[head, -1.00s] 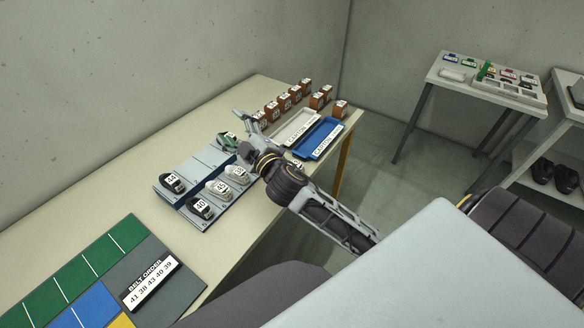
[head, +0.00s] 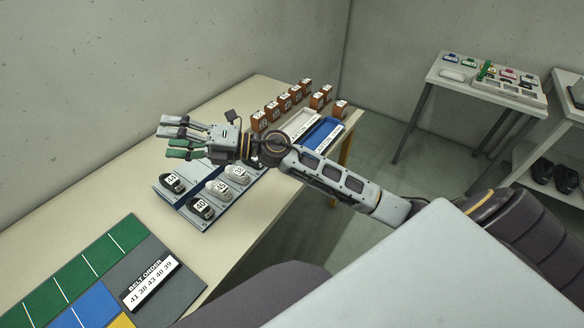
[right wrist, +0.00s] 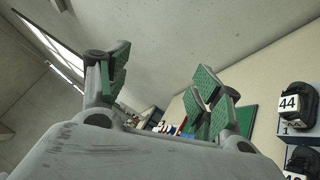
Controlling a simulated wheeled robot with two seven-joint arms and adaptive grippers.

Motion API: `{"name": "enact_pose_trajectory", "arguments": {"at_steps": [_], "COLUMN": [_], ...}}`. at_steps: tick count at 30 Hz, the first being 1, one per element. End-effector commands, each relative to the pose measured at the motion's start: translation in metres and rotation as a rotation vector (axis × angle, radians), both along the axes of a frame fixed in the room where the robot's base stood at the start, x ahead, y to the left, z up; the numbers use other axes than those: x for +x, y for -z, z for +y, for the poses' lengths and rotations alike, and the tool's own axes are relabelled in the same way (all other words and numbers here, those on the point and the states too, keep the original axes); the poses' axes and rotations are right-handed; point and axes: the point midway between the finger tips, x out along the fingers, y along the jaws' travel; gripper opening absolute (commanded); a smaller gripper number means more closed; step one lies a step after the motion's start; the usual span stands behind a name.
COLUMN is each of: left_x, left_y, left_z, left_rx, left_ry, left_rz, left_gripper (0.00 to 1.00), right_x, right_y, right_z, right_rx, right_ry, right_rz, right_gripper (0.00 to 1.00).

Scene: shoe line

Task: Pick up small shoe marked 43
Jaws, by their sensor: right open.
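My right gripper (head: 172,138) is open and empty above the far left part of the shoe rack (head: 186,222). In the right wrist view its green-padded fingers (right wrist: 165,88) stand wide apart with nothing between them. On the rack are a black shoe marked 44 (head: 173,183), a black shoe marked 40 (head: 201,208) and two pale shoes (head: 217,191) whose numbers are too small to read surely. I cannot tell which shoe is marked 43. The hand and arm hide the rack's far part. The shoe marked 44 (right wrist: 295,103) also shows in the right wrist view, right of the fingers.
Several orange boxes (head: 284,101), a white tray (head: 300,125) and a blue tray (head: 322,136) stand toward the table's far end. A dark mat with the belt order sign (head: 152,285) and coloured panels (head: 90,262) lie nearer. The wall is behind the hand.

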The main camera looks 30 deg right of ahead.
Motion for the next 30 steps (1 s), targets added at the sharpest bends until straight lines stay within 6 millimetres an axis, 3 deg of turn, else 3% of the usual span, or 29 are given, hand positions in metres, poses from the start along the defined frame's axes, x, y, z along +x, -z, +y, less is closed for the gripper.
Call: {"name": "enact_pose_trajectory", "arguments": {"at_steps": [7,14,23,30], "left_x": [0.002,0.016,0.023,0.011], "left_y": [0.0,-0.001,-0.002,-0.001], "left_z": [0.0,0.0,-0.001,0.0], "left_rx": [0.001,0.0,-0.001,0.0], "left_ry": [0.0,0.0,0.0,0.001], "left_rz": [-0.002,-0.017,-0.026,-0.012], "left_gripper": [0.61,0.61,0.61,0.61], "right_x": [-0.009,-0.012,-0.006,0.004], "right_y": [0.032,0.07,0.119,0.147], "right_z": [0.008,-0.004,-0.052,-0.113], "right_rx": [-0.268,-0.529,-0.882,-1.168], "right_ry": [-0.139,-0.249,-0.361,-0.418], "right_rz": [-0.088,-0.129,-0.125,-0.064], "right_gripper": [0.65,0.65,0.65,0.65]}}
